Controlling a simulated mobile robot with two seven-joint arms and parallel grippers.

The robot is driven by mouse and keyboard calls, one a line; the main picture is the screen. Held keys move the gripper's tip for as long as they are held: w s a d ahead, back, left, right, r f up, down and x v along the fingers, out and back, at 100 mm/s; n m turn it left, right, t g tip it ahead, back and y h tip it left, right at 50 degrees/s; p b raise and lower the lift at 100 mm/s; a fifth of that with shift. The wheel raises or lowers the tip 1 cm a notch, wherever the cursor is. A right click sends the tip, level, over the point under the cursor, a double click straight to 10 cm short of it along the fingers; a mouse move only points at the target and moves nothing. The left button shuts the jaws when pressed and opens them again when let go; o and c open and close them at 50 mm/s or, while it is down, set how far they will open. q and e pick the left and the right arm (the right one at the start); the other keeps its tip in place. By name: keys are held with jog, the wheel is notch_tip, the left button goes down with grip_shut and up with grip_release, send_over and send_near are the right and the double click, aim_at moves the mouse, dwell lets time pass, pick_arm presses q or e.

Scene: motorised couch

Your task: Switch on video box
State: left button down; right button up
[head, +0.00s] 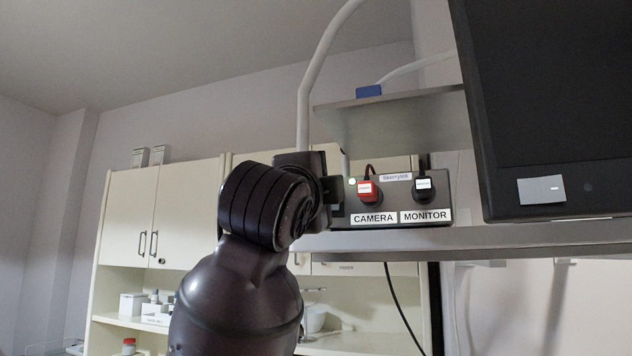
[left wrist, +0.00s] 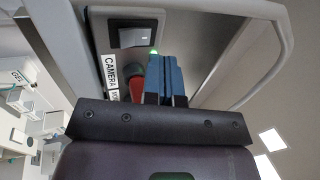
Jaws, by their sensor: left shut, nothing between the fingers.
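The video box (head: 400,190) is a dark box on a shelf in the head view, with CAMERA and MONITOR labels and a red and a black plug on its front. In the left wrist view, a grey rocker switch (left wrist: 134,37) sits in a dark frame on the box's side. A small green light (left wrist: 154,51) glows at the box's edge; it also shows in the head view (head: 352,181). My left gripper (left wrist: 166,62) has its blue fingers together and empty, beside the red plug, close to the box. In the head view the gripper (head: 332,190) is at the box's left end. I cannot tell whether it touches.
A large dark monitor (head: 550,100) hangs to the right. A grey shelf plate (head: 400,118) is above the box, with a blue object (head: 368,91) on it. A white pipe (head: 312,75) rises behind my arm. Cream cabinets (head: 150,215) stand behind on the left.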

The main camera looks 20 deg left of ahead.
pick_arm(q)
jog(key=s+b, duration=0.2)
jog(key=s, duration=0.7)
jog(key=shift+s+a, duration=0.2)
jog(key=shift+s, duration=0.2)
pick_arm(e)
jog(key=shift+x, duration=0.9)
jog(key=shift+a, duration=0.1)
jog(key=shift+s+f, duration=0.1)
jog(key=shift+s, duration=0.3)
